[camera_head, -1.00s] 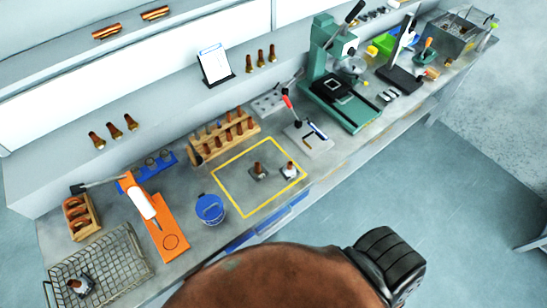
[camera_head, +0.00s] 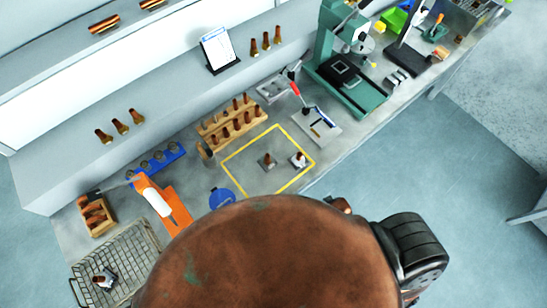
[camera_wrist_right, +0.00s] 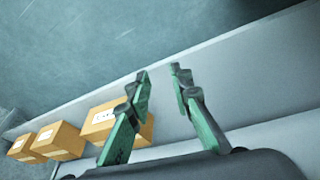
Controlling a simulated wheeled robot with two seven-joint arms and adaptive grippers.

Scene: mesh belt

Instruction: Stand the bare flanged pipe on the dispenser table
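In the head view two small flanged pipes stand upright inside the yellow outline on the bench. The left pipe (camera_head: 268,161) has a brown tube on a grey square base; the right pipe (camera_head: 299,161) has a paler, whitish base. Another pale piece (camera_head: 104,278) sits in the wire basket. I cannot tell for sure which is the bare one. The orange stand (camera_head: 178,212) with a white cylinder (camera_head: 157,202) looks like the dispenser; its lower end is hidden. My right gripper (camera_wrist_right: 159,72) is open and empty, away from the pipes. My left gripper is not in view.
A wooden rack (camera_head: 229,127) of pipes stands behind the yellow outline (camera_head: 240,148). A blue bucket (camera_head: 221,198) is partly hidden by a large brown form in front. A green press (camera_head: 345,80) stands right. The wrist view shows cardboard boxes (camera_wrist_right: 60,140) along a grey surface.

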